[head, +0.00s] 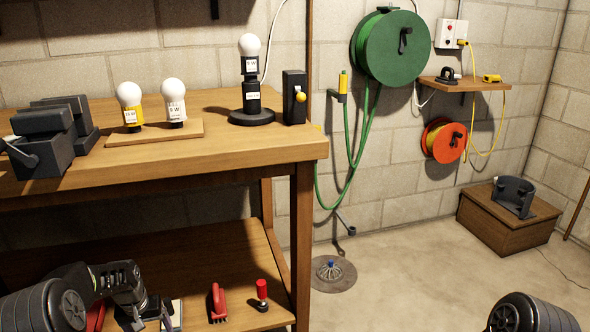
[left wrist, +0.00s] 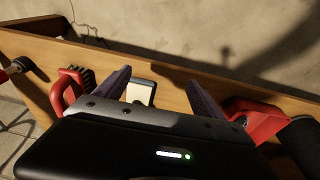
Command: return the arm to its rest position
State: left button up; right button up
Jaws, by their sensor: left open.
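My left gripper (head: 153,318) is at the bottom left of the head view, over the lower shelf (head: 215,255) of the workbench. In the left wrist view its two fingers (left wrist: 158,78) stand apart, with nothing clasped between them. A pale block-like item (left wrist: 140,90) shows beyond the gap between the fingers; its edge also shows beside the gripper in the head view (head: 177,316). I cannot tell how far the fingers are above it. A rounded dark part of my right arm (head: 530,314) shows at the bottom right. My right gripper is out of view.
A red-handled brush (head: 218,303) and a red-handled tool (head: 262,295) are right of my left gripper; another red item (left wrist: 255,118) is on its other side. The bench top (head: 240,150) overhangs the shelf. Clear floor (head: 400,280) lies right of the bench.

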pick_arm(q)
jog(key=s+d+f+t+h, duration=0.1)
jog(key=s+d+f, duration=0.2)
jog(key=d+f, duration=0.45)
jog(key=s+d+f+t+h, duration=0.1)
jog(key=s+d+f, duration=0.3)
jog(key=d, duration=0.6)
jog(key=s+d+f+m+g+h, duration=0.1)
jog(key=s+d, duration=0.7)
jog(key=s, duration=0.3)
jog(key=s+d+f+g+h, duration=0.1)
jog(key=s+d+f, duration=0.1)
jog(key=s+d, duration=0.75)
jog(key=s+r+p, duration=0.2)
jog(key=r+p, duration=1.4)
jog(key=r, duration=0.1)
jog(key=s+r+m+g+p, duration=0.1)
jog(key=s+r+p, duration=0.1)
jog(key=r+p, duration=1.4)
jog(key=shift+d+r+p, duration=0.15)
jog(key=shift+r+p, duration=0.2)
jog(key=shift+p, duration=0.25)
pick_arm(e)
notch_tip(320, 180, up, 33)
jog(key=s+a, duration=0.1)
jog(key=s, duration=0.1)
jog(key=shift+s+a+r+g, duration=0.2)
jog(key=shift+s+a+g, duration=0.1)
jog(key=shift+a, duration=0.1)
